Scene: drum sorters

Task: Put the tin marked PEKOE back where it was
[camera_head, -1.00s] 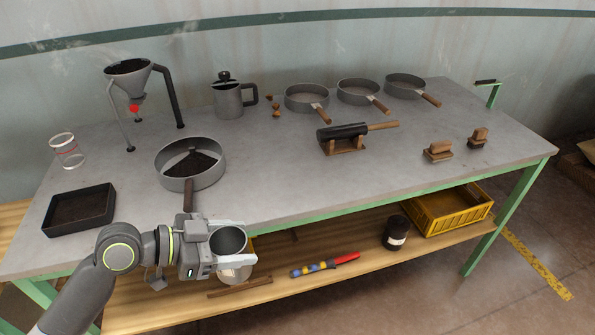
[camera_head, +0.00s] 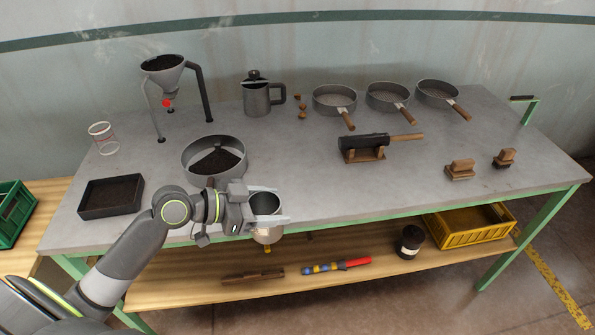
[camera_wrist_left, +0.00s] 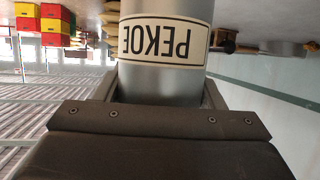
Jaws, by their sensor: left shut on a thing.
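The PEKOE tin is a grey metal cylinder with an open top and a dark inside. In the left wrist view the tin (camera_wrist_left: 165,75) shows its cream label, upside down in the picture. In the head view the tin (camera_head: 265,204) is held in front of the table's near edge. My left gripper (camera_head: 276,218) is shut on the tin's sides. The right gripper is not in view.
The grey table (camera_head: 330,190) holds a pan of dark grounds (camera_head: 214,158), a black tray (camera_head: 111,197), a funnel stand (camera_head: 163,80) and a pot (camera_head: 257,97). The lower shelf (camera_head: 330,285) carries a dark jar (camera_head: 409,242) and a yellow crate (camera_head: 470,226).

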